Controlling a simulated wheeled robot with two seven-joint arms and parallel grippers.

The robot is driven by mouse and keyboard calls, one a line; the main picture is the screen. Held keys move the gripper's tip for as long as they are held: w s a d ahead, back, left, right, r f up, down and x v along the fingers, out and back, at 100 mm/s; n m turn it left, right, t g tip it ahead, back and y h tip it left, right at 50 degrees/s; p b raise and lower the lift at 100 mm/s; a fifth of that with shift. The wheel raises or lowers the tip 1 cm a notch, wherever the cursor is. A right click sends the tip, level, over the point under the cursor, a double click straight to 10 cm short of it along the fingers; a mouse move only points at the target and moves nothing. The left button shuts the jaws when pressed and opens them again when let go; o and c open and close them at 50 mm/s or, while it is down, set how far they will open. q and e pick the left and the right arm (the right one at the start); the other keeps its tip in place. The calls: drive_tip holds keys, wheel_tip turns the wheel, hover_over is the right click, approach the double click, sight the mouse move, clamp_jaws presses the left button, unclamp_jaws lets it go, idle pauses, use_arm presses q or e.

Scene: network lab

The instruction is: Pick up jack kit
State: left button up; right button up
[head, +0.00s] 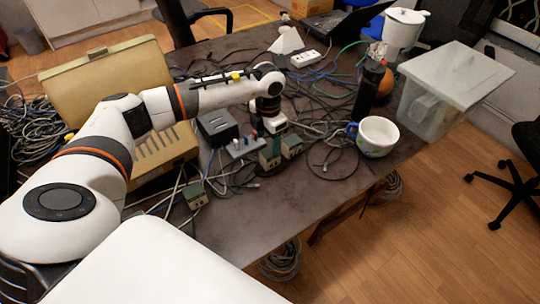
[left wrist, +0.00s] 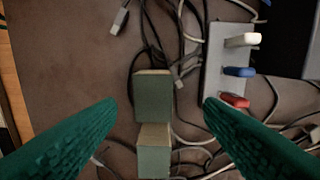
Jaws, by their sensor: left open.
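Two small grey-green boxes with pale tops, which look like jack boxes, sit close together on the dark table. One box (head: 292,147) is at the right of the gripper in the head view; the other (head: 267,160) is at its left. In the left wrist view a box (left wrist: 153,97) lies between and just beyond my fingertips, and another (left wrist: 154,152) lies nearer, between the fingers. No label shows which is the jack kit. My left gripper (head: 273,146) is open and empty above them; its green fingers (left wrist: 160,104) are spread either side. My right gripper is not in view.
A grey block with white, blue and red plugs (left wrist: 214,62) stands close by the right finger. Loose cables surround the boxes. A black box (head: 218,128), a similar small box (head: 195,194), a white mug (head: 377,137), a dark bottle (head: 368,92) and a clear bin (head: 430,108) are also around.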

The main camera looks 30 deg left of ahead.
sight(270, 151)
use_arm(q)
drive_tip(key=shift+f, duration=0.35)
drive_tip(key=shift+s+d+f+p, duration=0.15)
drive_tip(key=shift+f+p, duration=0.15)
drive_tip(key=shift+f, duration=0.2)
drive_tip(key=shift+w+d+f+p, duration=0.15)
drive_tip(key=shift+f+p, duration=0.1)
drive_tip(key=shift+f, duration=0.2)
wheel_tip(270, 151, down, 2)
drive_tip(key=shift+s+d+f, duration=0.1)
drive_tip(key=shift+f, duration=0.45)
drive_tip(key=shift+c, duration=0.3)
drive_tip(key=shift+r, duration=0.1)
drive_tip(key=c, duration=1.1)
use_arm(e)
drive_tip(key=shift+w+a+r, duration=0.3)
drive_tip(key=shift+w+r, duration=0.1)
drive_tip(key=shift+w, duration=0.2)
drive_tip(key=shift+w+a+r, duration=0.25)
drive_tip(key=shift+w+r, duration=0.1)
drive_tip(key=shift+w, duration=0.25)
